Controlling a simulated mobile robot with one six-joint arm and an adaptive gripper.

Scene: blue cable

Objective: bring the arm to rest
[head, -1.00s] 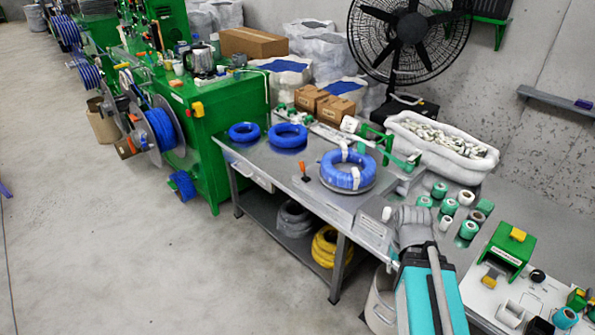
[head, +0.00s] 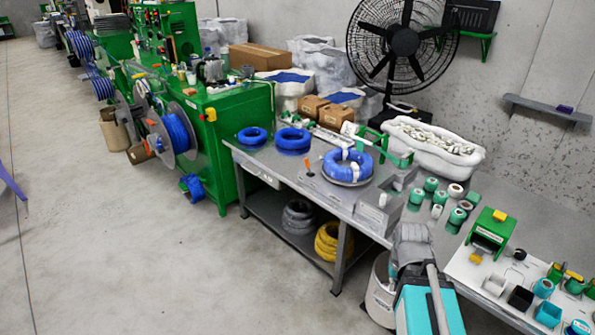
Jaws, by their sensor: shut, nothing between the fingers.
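Part of my arm (head: 428,295), teal and grey, rises from the bottom edge in front of the workbench (head: 265,165). The fingers of my gripper do not show in this view. A blue cable coil (head: 347,163) with white ties lies on a round plate on the bench. Two more blue coils lie to its left: one in the middle (head: 293,138) and a smaller one (head: 252,136). My arm is apart from all of these in the picture.
A white bin (head: 381,290) stands on the floor beside my arm. Green and white rolls (head: 431,185) and a green device (head: 490,232) lie on the bench at right. Grey (head: 298,217) and yellow (head: 328,240) coils sit on the lower shelf.

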